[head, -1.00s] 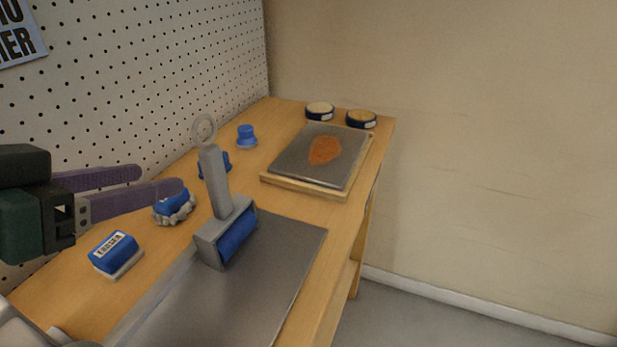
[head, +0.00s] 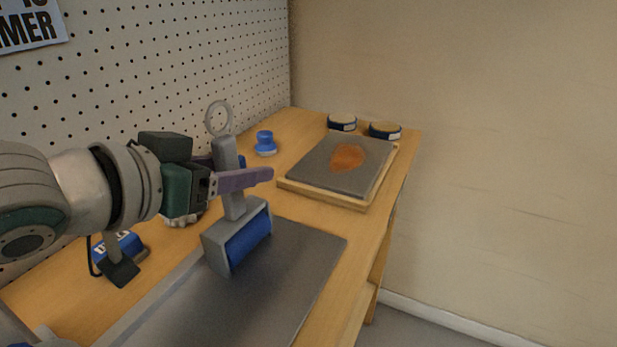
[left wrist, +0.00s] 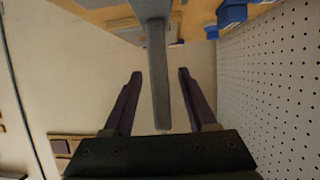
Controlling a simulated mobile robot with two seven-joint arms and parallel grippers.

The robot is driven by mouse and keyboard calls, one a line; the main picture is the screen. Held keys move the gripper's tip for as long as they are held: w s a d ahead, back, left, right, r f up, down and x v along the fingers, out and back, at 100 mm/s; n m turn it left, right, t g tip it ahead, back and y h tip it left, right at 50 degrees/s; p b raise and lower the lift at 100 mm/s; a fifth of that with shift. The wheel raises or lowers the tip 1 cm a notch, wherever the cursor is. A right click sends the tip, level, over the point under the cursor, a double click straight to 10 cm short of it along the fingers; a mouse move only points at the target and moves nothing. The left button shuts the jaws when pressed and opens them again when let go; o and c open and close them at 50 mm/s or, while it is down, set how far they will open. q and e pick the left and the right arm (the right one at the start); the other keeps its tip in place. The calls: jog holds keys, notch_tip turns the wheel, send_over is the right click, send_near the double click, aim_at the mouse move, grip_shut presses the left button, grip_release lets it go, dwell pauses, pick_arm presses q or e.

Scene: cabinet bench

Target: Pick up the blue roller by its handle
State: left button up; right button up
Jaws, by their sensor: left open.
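The blue roller (head: 249,238) stands on a dark grey slab, with its grey frame and its grey handle (head: 227,153) pointing up to a ring at the top. My left gripper (head: 243,175) is open, with its purple fingers at the handle's height. One finger passes in front of the handle in the head view, and the other is mostly hidden behind it. In the left wrist view the handle (left wrist: 158,75) lies between the two open fingers (left wrist: 158,80), with a gap on each side. My right gripper is not in view.
The dark slab (head: 300,262) lies on the wooden bench. A board with a grey plate (head: 375,173) and orange patch lies beyond. Two round tins (head: 384,131) stand at the back. A blue knob-like item (head: 265,144) and a blue-labelled block (head: 128,243) are near the pegboard.

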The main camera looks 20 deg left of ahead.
pick_arm(q)
jog(key=shift+x, duration=0.95)
grip_shut()
dwell(0.7)
